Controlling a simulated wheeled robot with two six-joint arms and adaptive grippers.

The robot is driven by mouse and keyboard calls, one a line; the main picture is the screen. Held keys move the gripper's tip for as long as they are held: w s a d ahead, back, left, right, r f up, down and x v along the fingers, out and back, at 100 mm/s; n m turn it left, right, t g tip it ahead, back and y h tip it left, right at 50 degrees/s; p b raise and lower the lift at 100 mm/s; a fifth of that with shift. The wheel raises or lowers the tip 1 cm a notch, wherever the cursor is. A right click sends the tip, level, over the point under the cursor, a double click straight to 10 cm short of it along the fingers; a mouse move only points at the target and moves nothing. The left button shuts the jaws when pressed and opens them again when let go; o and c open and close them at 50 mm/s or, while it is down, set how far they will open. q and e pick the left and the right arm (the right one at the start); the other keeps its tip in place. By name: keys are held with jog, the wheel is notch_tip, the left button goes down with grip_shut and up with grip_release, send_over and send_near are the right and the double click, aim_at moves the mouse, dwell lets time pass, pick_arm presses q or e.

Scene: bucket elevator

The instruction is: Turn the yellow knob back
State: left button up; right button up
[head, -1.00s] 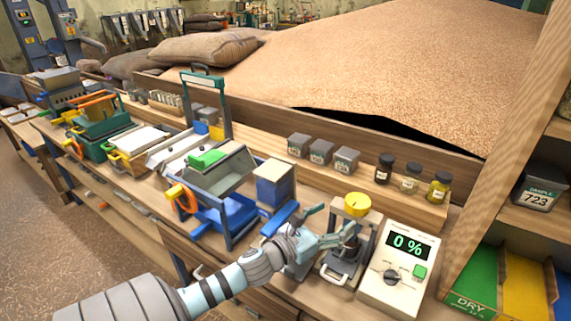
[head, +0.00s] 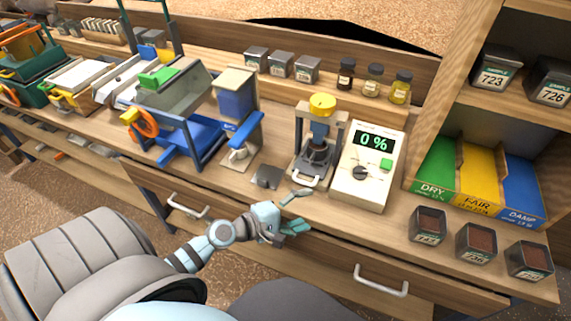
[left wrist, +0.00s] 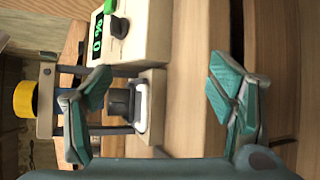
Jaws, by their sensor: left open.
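The yellow knob (head: 322,104) sits on top of a small grey press frame (head: 301,135) on the bench. In the left wrist view the knob (left wrist: 23,99) shows at the left edge, with the press lying sideways in the picture. A dark cylinder (head: 318,151) stands inside the frame, with a light handle in front of it. My left gripper (head: 292,212) is open and empty, in front of and below the press, near the bench's front edge. In the left wrist view its two teal fingers (left wrist: 160,100) are wide apart. My right gripper is out of view.
A white meter (head: 366,165) reading 0 % stands right of the press. A blue hopper device (head: 236,105) stands to its left. Small jars (head: 373,82) and grey tins (head: 280,66) line the back ledge. Coloured bins (head: 476,180) and sample tins (head: 476,243) are at the right.

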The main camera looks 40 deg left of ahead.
pick_arm(q)
jog(key=s+a+f+m+g+y+b, duration=0.1)
jog(key=s+f+m+b, duration=0.1)
jog(key=f, duration=0.6)
jog(key=s+f+m+g+y+b, duration=0.1)
jog(key=s+f+m+g, duration=0.1)
jog(key=f, duration=0.6)
jog(key=shift+s+a+m+b, duration=0.35)
jog(key=shift+m+b, duration=0.05)
jog(key=shift+m, duration=0.1)
jog(key=shift+f, duration=0.15)
